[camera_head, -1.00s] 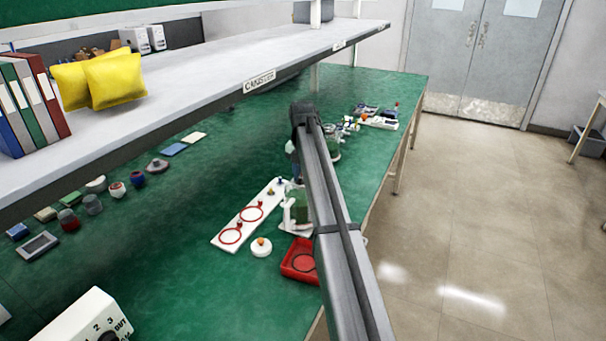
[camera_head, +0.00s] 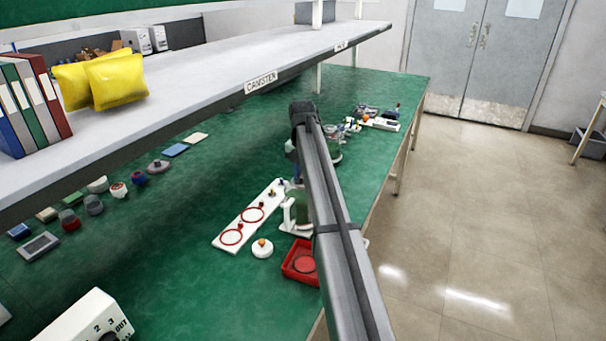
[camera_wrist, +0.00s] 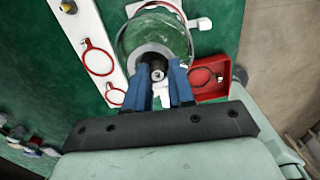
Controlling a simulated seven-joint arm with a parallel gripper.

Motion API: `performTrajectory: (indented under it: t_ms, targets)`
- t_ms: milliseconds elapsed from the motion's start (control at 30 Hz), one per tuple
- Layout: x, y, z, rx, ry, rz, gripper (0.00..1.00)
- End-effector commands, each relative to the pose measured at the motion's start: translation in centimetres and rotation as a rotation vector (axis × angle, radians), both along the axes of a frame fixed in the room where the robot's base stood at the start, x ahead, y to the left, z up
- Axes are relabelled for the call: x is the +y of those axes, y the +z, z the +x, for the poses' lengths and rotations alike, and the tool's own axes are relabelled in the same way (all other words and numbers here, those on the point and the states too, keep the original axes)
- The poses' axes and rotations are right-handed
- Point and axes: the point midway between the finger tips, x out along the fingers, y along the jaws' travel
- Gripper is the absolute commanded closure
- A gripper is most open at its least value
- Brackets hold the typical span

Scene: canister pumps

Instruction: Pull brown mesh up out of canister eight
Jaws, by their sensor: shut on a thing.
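In the wrist view, my gripper (camera_wrist: 165,90) has its two blue fingers closed around a small grey metal part (camera_wrist: 157,73) with a round end. A clear round canister (camera_wrist: 176,40) with a white rim lies just beyond the fingertips, and the green bench shows through it. I cannot make out any brown mesh or a number on the canister. In the head view, a clear canister on a white stand (camera_head: 290,213) is partly hidden behind my arm. My fingers are mostly hidden there too.
A white strip with red rings (camera_head: 243,220) lies left of the canister. A red tray (camera_head: 293,262) and a round white piece with an orange knob (camera_head: 262,248) are nearby. The grey shelf (camera_head: 215,75) overhangs the bench at left.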

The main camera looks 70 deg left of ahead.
Motion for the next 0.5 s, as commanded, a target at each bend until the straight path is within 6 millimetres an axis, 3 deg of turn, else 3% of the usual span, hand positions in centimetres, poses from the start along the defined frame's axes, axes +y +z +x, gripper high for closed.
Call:
performTrajectory:
  t_ms: [500]
  targets:
    - [0.06,0.43,-0.01,0.002,0.0,0.001,1.0]
